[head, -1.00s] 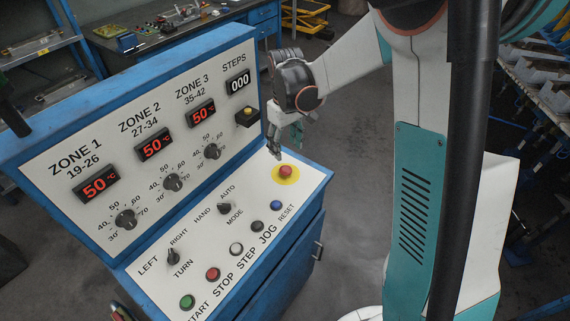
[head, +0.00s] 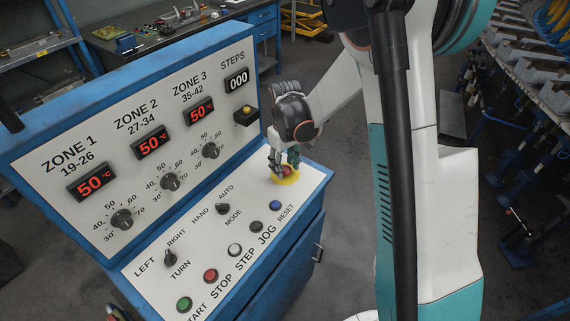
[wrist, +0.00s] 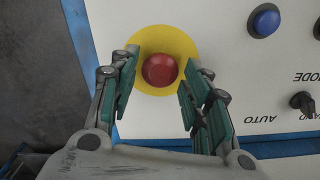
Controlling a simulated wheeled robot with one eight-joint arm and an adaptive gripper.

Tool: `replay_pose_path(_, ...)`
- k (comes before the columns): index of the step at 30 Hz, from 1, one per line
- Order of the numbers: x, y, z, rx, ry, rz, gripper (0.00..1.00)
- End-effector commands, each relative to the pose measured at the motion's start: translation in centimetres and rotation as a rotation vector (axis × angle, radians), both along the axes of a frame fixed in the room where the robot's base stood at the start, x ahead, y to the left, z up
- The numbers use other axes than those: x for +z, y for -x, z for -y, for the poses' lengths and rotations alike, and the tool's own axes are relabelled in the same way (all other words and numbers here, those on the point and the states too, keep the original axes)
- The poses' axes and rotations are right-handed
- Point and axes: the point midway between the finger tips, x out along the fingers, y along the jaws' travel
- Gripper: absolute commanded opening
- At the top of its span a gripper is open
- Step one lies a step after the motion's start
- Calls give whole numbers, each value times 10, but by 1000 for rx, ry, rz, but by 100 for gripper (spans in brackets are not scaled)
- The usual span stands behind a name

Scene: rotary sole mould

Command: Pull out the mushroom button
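The red mushroom button (wrist: 160,70) sits on a round yellow plate (wrist: 182,42) on the panel's sloping white top. My gripper (wrist: 158,85) is open, with its teal-padded fingers on either side of the button in the wrist view. A gap shows between each pad and the button, so they look apart. In the head view my gripper (head: 284,167) is down at the button (head: 287,171), which its fingers partly hide. I cannot tell whether the fingertips touch the plate.
Beside the button are a blue reset button (head: 276,205), a dark jog button (head: 256,227) and the mode knob (head: 222,208). The upright panel face (head: 150,120) with zone displays rises behind and left.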

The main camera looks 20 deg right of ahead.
Motion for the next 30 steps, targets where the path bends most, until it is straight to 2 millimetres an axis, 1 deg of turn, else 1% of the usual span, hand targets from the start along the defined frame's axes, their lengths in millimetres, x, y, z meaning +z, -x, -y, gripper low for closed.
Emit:
replay_pose_path(1,0,0,0,0,0,0,24)
replay_pose_path(4,0,0,0,0,0,0,2)
replay_pose_path(5,0,0,0,0,0,0,0)
replay_pose_path(8,1,0,0,0,0,0,0)
replay_pose_path(12,11,0,0,0,0,0,0)
replay_pose_path(18,11,0,0,0,0,0,0)
replay_pose_path(19,11,0,0,0,0,0,35)
replay_pose_path(20,11,0,0,0,0,0,42)
replay_pose_path(21,11,0,0,0,0,0,51)
replay_pose_path(22,11,0,0,0,0,0,54)
replay_pose_path(30,10,0,0,0,0,0,54)
